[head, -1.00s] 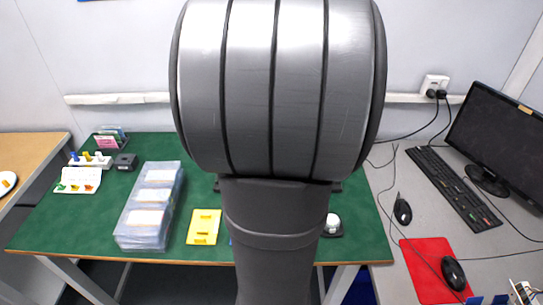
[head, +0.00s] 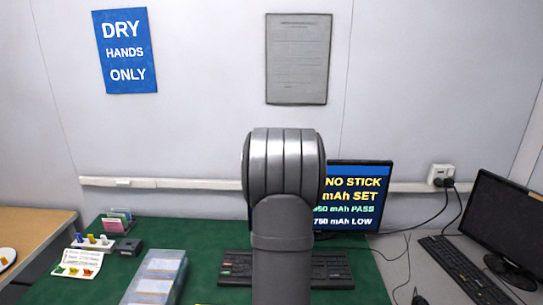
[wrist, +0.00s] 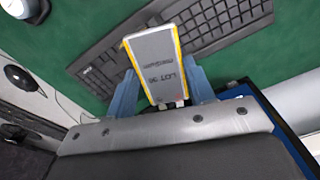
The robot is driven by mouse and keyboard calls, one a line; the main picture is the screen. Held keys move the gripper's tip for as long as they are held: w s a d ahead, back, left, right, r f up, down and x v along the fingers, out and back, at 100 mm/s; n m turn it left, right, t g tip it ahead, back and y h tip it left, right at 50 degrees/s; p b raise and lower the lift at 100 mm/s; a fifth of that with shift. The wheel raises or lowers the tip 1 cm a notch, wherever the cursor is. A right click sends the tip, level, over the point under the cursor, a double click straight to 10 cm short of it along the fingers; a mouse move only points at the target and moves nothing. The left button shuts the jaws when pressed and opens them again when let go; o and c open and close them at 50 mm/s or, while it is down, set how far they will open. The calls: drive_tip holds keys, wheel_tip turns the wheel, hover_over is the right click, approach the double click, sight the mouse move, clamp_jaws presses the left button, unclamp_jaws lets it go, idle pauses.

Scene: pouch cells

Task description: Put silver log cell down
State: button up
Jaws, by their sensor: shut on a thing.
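My gripper (wrist: 162,95) shows in the wrist view, with its two blue fingers shut on the silver pouch cell (wrist: 157,65). The cell is a flat grey rectangle with yellow edges, dark printed text that includes "LOT", and small tabs at the end nearest the gripper. It is held above the green table mat (wrist: 262,62), near a black keyboard (wrist: 110,62). In the head view my own arm hides the gripper and the cell.
In the head view, a monitor (head: 352,196) with test text stands behind the keyboard (head: 332,270). Clear plastic boxes (head: 156,278) stand at left on the green mat (head: 205,262). A second keyboard (head: 455,268) and dark monitor (head: 508,215) are at right.

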drive_tip(key=shift+a, duration=0.2)
drive_tip(key=s+a+n, duration=0.1)
drive_tip(key=s+a, duration=0.2)
drive_tip(key=s, duration=0.4)
drive_tip(key=s+a+f+n, duration=0.1)
drive_tip(key=s+a, duration=0.2)
drive_tip(key=s, duration=0.4)
drive_tip(key=s+a+n, duration=0.1)
drive_tip(key=s+a, duration=0.2)
drive_tip(key=s, duration=0.4)
drive_tip(key=a+f, duration=0.2)
drive_tip(key=a, duration=0.2)
drive_tip(key=a+f, duration=0.2)
drive_tip(key=a, duration=0.1)
drive_tip(key=a+f, duration=0.3)
drive_tip(key=a, duration=0.1)
drive_tip(key=shift+w+a, duration=0.3)
drive_tip(key=shift+w, duration=0.05)
drive_tip(key=shift+f, duration=2)
drive_tip(key=o, duration=0.9)
